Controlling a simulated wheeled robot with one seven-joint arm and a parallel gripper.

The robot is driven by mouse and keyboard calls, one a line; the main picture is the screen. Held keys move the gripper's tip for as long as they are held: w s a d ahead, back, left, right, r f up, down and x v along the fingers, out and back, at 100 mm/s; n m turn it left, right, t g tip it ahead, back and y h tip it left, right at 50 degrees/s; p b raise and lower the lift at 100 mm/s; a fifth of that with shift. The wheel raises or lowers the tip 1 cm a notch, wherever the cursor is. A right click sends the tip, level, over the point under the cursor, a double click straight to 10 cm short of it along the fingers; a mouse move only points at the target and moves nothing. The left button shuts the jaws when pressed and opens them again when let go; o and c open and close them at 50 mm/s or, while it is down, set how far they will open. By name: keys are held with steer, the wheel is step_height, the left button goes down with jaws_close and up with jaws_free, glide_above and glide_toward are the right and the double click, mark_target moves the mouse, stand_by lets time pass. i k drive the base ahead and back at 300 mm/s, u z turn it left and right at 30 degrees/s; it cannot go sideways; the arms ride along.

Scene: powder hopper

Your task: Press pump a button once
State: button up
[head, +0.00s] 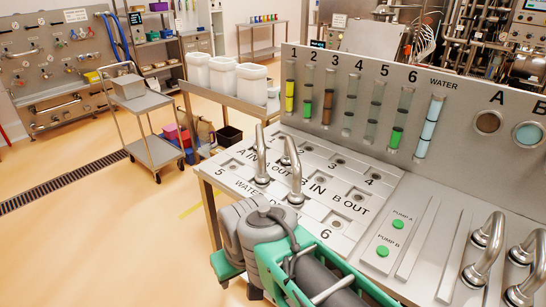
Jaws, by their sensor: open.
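The pump A button (397,224) is a green round button below the "PUMP A" label on a pale panel at right of the bench. A second green button (382,251), under the "PUMP B" label, sits nearer to me.
Bent metal pipes (294,170) rise from the numbered steel bench top (345,205) left of the buttons. More curved pipes (487,245) stand to the right. An upright panel (455,125) with coloured tubes runs behind. A cart (155,150) stands on open floor at left.

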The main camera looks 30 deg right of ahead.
mark_target(398, 224)
steer(key=z, duration=1.4)
steer(key=k, duration=0.35)
steer(key=z, duration=0.5)
steer(key=i, duration=0.45)
steer(key=u, duration=0.05)
